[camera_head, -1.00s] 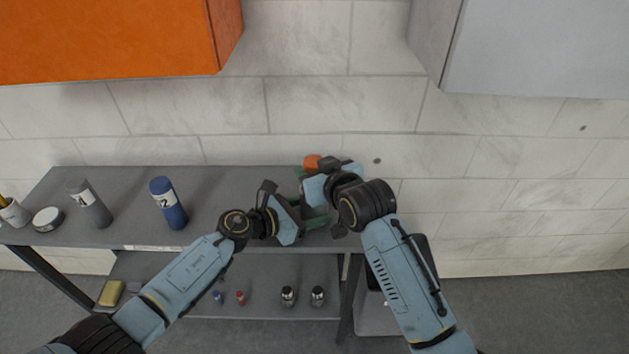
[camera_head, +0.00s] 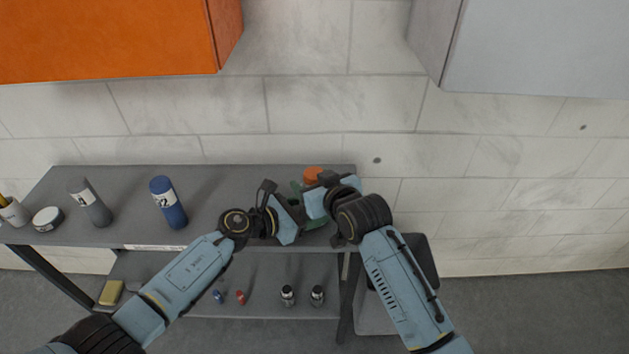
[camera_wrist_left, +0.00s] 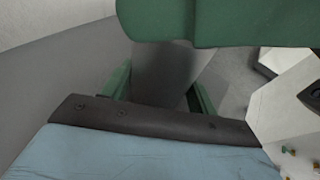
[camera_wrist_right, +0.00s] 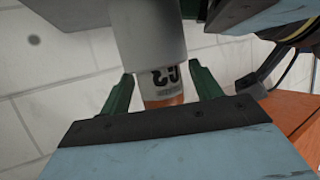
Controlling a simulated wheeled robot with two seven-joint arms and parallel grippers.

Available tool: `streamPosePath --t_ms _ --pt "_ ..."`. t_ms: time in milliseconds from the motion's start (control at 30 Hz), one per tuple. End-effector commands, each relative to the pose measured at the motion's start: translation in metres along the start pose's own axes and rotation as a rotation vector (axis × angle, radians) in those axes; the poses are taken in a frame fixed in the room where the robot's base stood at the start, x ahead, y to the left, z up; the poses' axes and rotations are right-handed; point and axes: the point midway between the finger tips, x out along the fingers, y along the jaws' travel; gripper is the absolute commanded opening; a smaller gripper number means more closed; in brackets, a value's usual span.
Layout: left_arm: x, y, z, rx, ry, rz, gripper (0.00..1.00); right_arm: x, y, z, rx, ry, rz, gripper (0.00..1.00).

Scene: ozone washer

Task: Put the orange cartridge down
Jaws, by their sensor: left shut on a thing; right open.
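The orange cartridge (camera_head: 313,174) shows its orange end above the back right of the table, partly hidden by my grippers. In the right wrist view its white label (camera_wrist_right: 163,80) with a 3 and its orange end (camera_wrist_right: 164,101) lie below a wider grey cylinder (camera_wrist_right: 150,38). My right gripper (camera_head: 308,192) is open, its green fingers on either side of the label and orange end (camera_wrist_right: 162,90). My left gripper (camera_head: 308,214) is shut on the grey cylinder; in the left wrist view the grey surface (camera_wrist_left: 165,68) lies between its fingers (camera_wrist_left: 160,92). Its lower end is hidden.
The grey table (camera_head: 235,185) holds a blue bottle (camera_head: 169,206) marked 2, a grey bottle (camera_head: 92,206), a round white jar (camera_head: 47,219) and a cup (camera_head: 13,212). The lower shelf (camera_head: 262,273) holds small items. A tiled wall (camera_head: 300,105) stands close behind.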

Motion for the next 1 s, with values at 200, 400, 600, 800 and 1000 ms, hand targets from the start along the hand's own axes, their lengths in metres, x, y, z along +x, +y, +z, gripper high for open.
streamPosePath --t_ms 200,400,600,800,1000 --pt "0.000 0.000 -0.002 0.000 0.003 -0.001 0.46 -0.005 0.000 -0.003 0.000 0.000 0.000 0.64" --pt "0.000 0.000 -0.002 0.000 0.003 0.000 0.46 -0.031 0.000 -0.002 0.000 0.001 0.000 0.64" --pt "0.000 0.000 -0.002 0.000 0.003 -0.001 0.46 -0.066 0.000 -0.002 -0.001 0.000 0.000 0.64" --pt "0.000 0.000 -0.002 0.000 0.003 -0.001 0.46 -0.099 0.000 -0.003 -0.001 0.000 0.000 0.64" --pt "0.000 0.000 -0.002 0.000 0.003 -0.001 0.46 -0.117 0.000 -0.002 0.001 -0.001 0.000 0.64"
